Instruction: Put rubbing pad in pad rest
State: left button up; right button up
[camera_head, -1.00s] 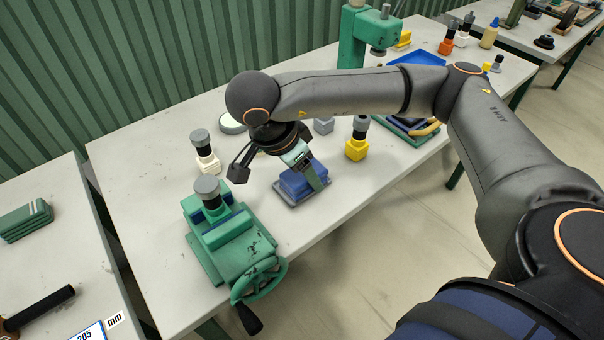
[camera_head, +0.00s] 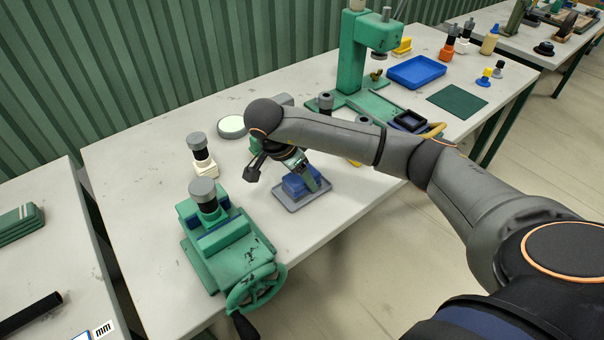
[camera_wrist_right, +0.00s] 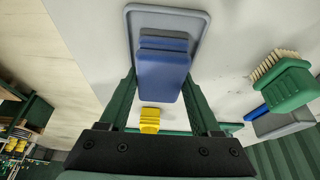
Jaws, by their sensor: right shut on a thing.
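The rubbing pad (camera_head: 296,186) is a blue block with a grey layer. My right gripper (camera_head: 305,176) is shut on it, with one green finger on each side of the pad (camera_wrist_right: 162,78) in the right wrist view. The pad rest looks to be the shallow grey tray (camera_head: 286,205) on the bench; its rim also shows behind the pad in the right wrist view (camera_wrist_right: 205,28). The pad is over or inside this tray, roughly within its outline. I cannot tell whether it touches the tray floor. My left gripper is not in view.
A green vise (camera_head: 230,245) with a handwheel stands close at the left. A white-based stamp (camera_head: 203,160) and a round disc (camera_head: 232,126) are behind. A green press (camera_head: 362,60), blue tray (camera_head: 416,71) and green mat (camera_head: 457,101) are farther right. A green brush (camera_wrist_right: 287,88) shows in the right wrist view.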

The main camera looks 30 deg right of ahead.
jog(key=shift+f, duration=0.1)
jog(key=o, duration=0.7)
jog(key=shift+f, duration=0.1)
jog(key=o, duration=0.5)
jog(key=shift+r, duration=0.3)
jog(key=p+v, duration=0.2)
jog(key=v, duration=1)
